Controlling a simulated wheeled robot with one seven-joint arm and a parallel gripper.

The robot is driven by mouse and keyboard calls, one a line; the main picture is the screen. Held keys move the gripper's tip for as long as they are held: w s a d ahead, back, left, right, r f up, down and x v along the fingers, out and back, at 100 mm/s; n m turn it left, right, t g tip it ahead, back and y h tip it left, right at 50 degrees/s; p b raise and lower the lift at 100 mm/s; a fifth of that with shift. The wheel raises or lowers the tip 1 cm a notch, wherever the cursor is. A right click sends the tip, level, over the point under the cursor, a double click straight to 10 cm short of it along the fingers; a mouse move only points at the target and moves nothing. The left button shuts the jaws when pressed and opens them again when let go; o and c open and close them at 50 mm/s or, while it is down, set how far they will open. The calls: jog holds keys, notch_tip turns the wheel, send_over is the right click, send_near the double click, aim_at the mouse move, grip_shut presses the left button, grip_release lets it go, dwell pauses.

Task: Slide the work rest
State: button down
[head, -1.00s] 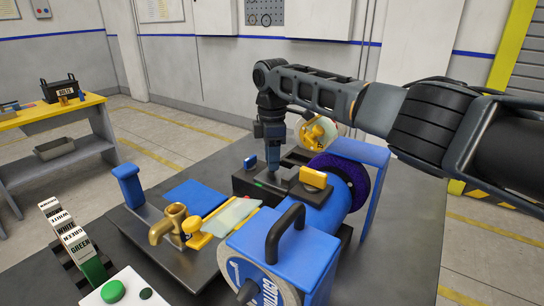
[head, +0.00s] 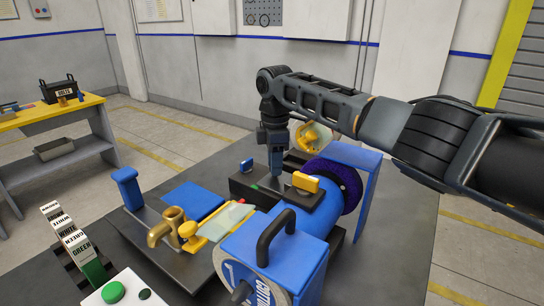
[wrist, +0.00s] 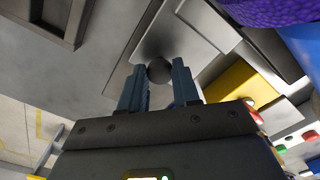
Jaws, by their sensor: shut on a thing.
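My gripper (head: 275,176) points down over the dark base beside the blue grinder (head: 312,215). In the wrist view its blue fingers (wrist: 159,90) stand on either side of a dark round knob (wrist: 159,70), and it is shut on this knob. The knob sits in front of a light grey metal plate (wrist: 190,35), which looks like the work rest. The purple wheel (head: 350,186) is to the right of the gripper; its edge also shows in the wrist view (wrist: 262,10). In the head view the gripper hides the knob and most of the plate.
A brass tap (head: 170,226), a clear shield (head: 226,220) and a black handle (head: 280,233) stand nearer. A green button (head: 113,291) is at the front.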

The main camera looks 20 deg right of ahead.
jog(key=shift+a, duration=0.1)
jog(key=c, duration=0.8)
grip_release()
jog(key=shift+r, duration=0.1)
notch_tip(320, 180, up, 8)
jog(key=shift+f+b, duration=0.2)
jog(key=shift+b, duration=0.35)
